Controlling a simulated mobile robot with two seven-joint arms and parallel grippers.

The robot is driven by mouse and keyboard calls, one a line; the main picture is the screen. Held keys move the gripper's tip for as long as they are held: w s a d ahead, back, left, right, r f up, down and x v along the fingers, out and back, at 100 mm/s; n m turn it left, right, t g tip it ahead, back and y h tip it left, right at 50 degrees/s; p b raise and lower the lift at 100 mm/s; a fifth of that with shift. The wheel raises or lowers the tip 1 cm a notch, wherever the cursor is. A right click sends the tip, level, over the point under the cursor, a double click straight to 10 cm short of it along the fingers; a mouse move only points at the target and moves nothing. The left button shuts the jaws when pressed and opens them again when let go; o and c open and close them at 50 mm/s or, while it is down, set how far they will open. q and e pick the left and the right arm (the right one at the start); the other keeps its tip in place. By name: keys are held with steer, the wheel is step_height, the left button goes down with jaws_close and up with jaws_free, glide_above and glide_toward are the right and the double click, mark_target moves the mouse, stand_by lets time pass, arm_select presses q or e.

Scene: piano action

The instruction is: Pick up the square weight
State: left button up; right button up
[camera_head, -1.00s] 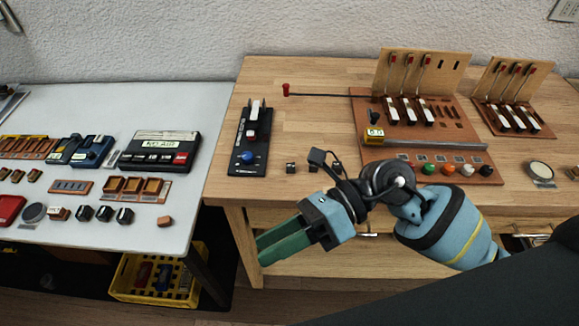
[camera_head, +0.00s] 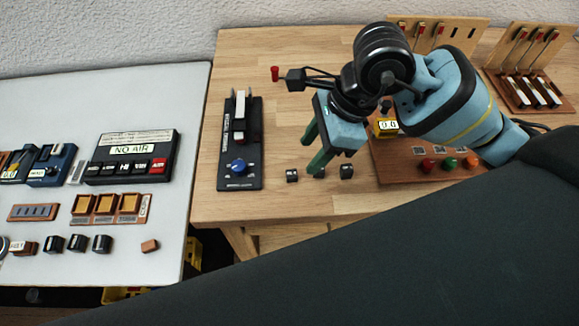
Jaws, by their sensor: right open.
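Three small dark weights stand in a row near the front edge of the wooden table: a left one (camera_head: 292,175), a middle one (camera_head: 319,173) and a right one (camera_head: 346,171). They are too small for me to tell which is the square weight. My right gripper (camera_head: 312,157) points down over this row with its green fingers open and empty. One fingertip overlaps the middle weight in the picture and partly hides it. I cannot tell whether they touch. My left gripper is not in view.
A black panel with a blue knob (camera_head: 238,167) lies left of the weights. A brown board (camera_head: 405,168) with coloured buttons and a yellow display (camera_head: 386,126) is to the right, partly behind my arm. A white table (camera_head: 165,215) with devices stands at left. Bare wood surrounds the weights.

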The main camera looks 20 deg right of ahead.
mark_target(293, 173)
steer(key=shift+s+a+f, duration=0.1)
steer(key=shift+a+f, duration=0.05)
steer(key=shift+f, duration=0.3)
steer(key=shift+a+f, duration=0.15)
steer(key=shift+f, duration=0.25)
steer(key=shift+a+f, duration=0.15)
steer(key=shift+f, duration=0.15)
steer(key=shift+w+f, duration=0.15)
steer(key=shift+w, duration=0.05)
steer(key=x, duration=0.5)
steer(key=shift+w, duration=0.25)
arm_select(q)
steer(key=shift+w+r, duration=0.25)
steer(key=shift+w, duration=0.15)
arm_select(e)
jaws_close()
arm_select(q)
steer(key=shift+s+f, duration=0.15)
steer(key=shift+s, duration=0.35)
